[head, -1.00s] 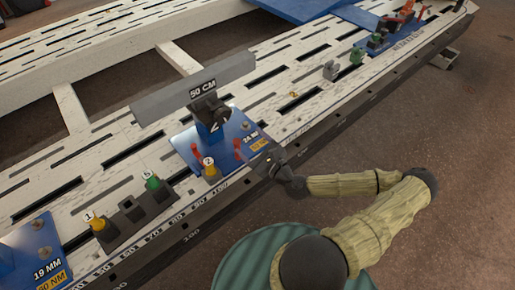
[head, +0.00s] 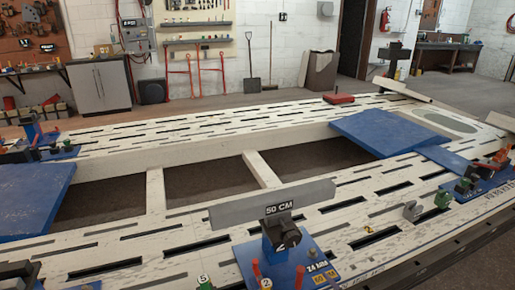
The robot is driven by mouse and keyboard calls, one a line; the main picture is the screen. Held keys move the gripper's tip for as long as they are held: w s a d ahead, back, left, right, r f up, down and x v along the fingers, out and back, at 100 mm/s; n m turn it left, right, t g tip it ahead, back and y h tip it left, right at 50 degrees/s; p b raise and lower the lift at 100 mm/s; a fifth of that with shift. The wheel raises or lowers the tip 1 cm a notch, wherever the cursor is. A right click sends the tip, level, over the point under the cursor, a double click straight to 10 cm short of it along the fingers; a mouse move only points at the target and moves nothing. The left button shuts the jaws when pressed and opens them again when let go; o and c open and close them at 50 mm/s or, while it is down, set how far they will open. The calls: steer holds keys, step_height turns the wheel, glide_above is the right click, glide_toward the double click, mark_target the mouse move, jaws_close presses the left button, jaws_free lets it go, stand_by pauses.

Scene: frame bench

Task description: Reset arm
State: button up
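My arm and gripper are not in view in the head picture at this moment. The white slotted frame bench (head: 340,213) fills the lower half. A blue base plate (head: 322,268) sits on its near rail and carries a dark clamp post (head: 281,235) with a grey bar marked "50 CM" (head: 235,210) across it.
Blue panels (head: 375,133) lie across the bench. Small green (head: 443,199) and grey pieces (head: 412,211) stand on the near rail at right. A red box (head: 339,99) lies on the far rail. Shovels, a bin and a tool cabinet (head: 99,86) stand along the back wall.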

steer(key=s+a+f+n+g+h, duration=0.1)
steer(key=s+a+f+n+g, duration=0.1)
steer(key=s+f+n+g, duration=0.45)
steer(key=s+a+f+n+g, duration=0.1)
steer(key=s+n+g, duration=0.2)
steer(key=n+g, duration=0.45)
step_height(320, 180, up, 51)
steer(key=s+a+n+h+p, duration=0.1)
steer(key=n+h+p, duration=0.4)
steer(key=p, duration=2.4)
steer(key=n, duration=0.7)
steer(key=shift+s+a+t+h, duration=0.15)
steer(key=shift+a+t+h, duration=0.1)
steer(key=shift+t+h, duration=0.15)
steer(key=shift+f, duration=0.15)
